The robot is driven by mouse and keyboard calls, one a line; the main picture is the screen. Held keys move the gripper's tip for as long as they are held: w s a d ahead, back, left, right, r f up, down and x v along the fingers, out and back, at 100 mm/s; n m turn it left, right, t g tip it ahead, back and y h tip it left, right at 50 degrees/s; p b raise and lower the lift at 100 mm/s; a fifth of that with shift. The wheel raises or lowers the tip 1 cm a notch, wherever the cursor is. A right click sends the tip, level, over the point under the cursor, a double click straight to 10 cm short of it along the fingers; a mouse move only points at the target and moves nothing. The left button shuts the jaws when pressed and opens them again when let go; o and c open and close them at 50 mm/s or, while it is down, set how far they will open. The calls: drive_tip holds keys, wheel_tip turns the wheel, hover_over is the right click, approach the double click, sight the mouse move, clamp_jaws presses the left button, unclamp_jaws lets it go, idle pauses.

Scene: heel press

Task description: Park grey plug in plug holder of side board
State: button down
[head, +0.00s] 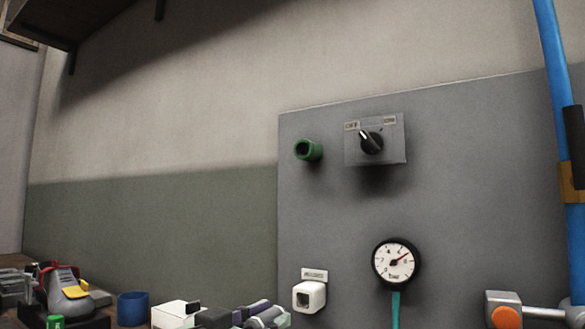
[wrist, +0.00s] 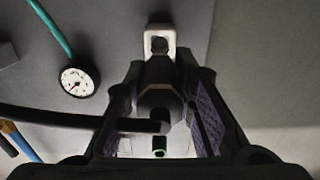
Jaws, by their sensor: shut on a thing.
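The plug holder (head: 309,296) is a white block with a dark opening, low on the grey side board (head: 340,220) under a small label. It also shows in the wrist view (wrist: 159,32), straight beyond my fingers. My gripper (wrist: 173,75) is shut on the dark grey plug (wrist: 158,72), which lies between the purple-padded fingers. The plug appears in line with the holder; the wrist view does not show the gap clearly. In the head view, my gripper (head: 265,315) is at the bottom edge, left of the holder; the plug is not clear there.
A pressure gauge (head: 396,262) with a teal hose is right of the holder. A green socket (head: 308,150) and a rotary switch (head: 371,141) are higher on the board. A dark cable (wrist: 60,119) runs left in the wrist view. A shoe (head: 68,290) and blue cup (head: 132,309) stand lower left.

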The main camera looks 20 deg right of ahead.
sight(284, 311)
drive_tip(key=shift+w+d, duration=0.1)
drive_tip(key=shift+d, duration=0.05)
drive_tip(key=shift+p+x, duration=0.5)
drive_tip(key=shift+x, duration=1.85)
drive_tip(key=shift+r+p, duration=0.1)
drive_tip(key=shift+p, duration=0.35)
idle(0.5)
drive_tip(key=shift+p+x, duration=0.4)
drive_tip(key=shift+x, duration=1.05)
drive_tip(key=c, duration=1.3)
unclamp_jaws()
